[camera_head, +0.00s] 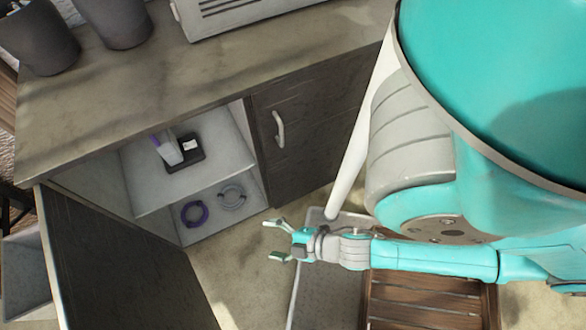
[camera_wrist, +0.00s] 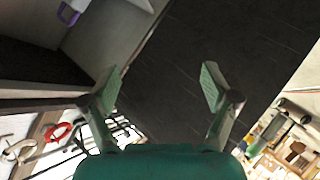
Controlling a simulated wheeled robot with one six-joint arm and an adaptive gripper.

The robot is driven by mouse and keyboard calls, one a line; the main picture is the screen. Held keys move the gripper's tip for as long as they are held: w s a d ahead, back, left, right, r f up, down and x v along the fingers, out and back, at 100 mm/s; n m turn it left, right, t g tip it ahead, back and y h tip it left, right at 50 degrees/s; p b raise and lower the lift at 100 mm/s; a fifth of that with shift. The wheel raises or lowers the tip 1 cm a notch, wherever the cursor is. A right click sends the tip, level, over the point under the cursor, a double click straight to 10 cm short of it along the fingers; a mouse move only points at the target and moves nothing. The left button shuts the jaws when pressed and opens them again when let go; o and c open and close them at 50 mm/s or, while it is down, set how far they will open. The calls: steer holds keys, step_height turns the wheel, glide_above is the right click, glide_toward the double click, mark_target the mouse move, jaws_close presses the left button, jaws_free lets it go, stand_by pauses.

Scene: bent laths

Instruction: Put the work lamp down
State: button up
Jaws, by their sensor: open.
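A purple and pale grey upright thing, which looks like the work lamp (camera_head: 169,151), stands on the shelf inside the open cabinet, at or on a dark base (camera_head: 188,153). A purple and white part, probably of the same lamp (camera_wrist: 70,14), shows at the top left edge in the wrist view. My gripper (camera_head: 272,240) is open and empty, outside the cabinet to the right of its opening and apart from the lamp. In the wrist view, my open gripper (camera_wrist: 160,86) has only a dark panel between its fingers.
The open cabinet door (camera_head: 125,265) hangs at the left. A purple coil (camera_head: 194,213) and a grey coil (camera_head: 231,196) lie on the cabinet floor. A closed door with a handle (camera_head: 279,129) is on the right. A wooden slatted crate (camera_head: 415,300) is below my arm.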

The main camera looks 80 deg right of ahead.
steer(key=s+r+m+t, duration=0.1)
steer(key=r+m, duration=0.3)
steer(key=r, duration=0.4)
steer(key=s+r+m+t, duration=0.1)
steer(key=s+r+m, duration=0.3)
steer(key=r, duration=0.3)
steer(key=shift+s+a+r+y, duration=0.2)
steer(key=shift+a+r+y, duration=0.1)
steer(key=shift+a+r, duration=0.15)
steer(key=shift+f, duration=0.1)
